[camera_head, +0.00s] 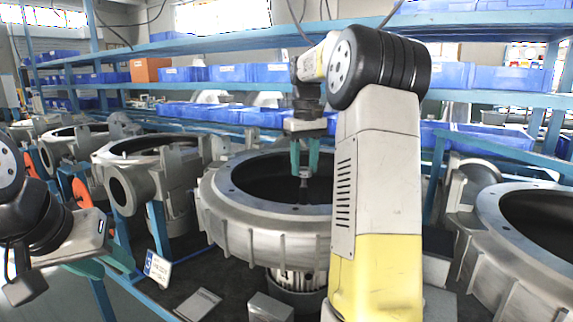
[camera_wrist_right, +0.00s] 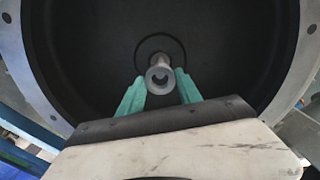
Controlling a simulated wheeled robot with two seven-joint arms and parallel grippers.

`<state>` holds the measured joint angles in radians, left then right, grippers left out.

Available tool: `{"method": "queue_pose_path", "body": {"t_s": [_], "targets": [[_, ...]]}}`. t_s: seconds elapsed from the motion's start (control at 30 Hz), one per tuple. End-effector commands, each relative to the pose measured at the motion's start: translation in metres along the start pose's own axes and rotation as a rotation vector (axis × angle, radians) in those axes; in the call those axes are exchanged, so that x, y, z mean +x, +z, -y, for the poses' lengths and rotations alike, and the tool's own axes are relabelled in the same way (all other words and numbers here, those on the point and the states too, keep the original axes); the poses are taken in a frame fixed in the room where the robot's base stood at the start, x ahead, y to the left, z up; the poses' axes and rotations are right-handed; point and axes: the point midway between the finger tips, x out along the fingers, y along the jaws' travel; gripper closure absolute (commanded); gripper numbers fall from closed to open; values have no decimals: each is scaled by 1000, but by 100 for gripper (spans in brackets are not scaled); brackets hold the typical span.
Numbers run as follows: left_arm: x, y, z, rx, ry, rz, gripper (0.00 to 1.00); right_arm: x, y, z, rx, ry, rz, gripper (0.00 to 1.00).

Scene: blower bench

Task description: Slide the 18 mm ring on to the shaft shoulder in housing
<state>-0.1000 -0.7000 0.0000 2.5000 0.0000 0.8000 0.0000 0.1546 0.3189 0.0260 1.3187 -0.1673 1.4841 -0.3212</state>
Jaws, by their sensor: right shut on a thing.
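In the head view my right gripper (camera_head: 304,172) points straight down over the round opening of the grey housing (camera_head: 235,222). It is shut on the small grey ring (camera_head: 304,174), held at its fingertips. A thin dark shaft (camera_head: 304,193) shows just below, inside the housing. In the right wrist view the green fingertips (camera_wrist_right: 160,88) stand either side of the ring (camera_wrist_right: 159,80), with the dark housing bore behind. I cannot tell whether the ring is around the shaft or only above it. My left gripper (camera_head: 103,262) hangs at the lower left, its green fingers apart and empty.
More grey housings stand left (camera_head: 150,160) and right (camera_head: 530,225) of the middle one. A numbered sign (camera_head: 157,268) and a flat grey block (camera_head: 199,304) are in front. Blue shelves with blue bins (camera_head: 230,73) run behind. My right arm hides the housing's right side.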

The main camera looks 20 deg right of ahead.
Motion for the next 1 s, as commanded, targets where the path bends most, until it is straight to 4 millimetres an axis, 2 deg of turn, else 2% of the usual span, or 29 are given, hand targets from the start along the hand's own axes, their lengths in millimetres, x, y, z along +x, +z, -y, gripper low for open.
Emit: {"method": "queue_pose_path", "body": {"t_s": [1.0], "targets": [[0,0,0,0,0,0,64,24,0,0,0,0,0,100]]}}
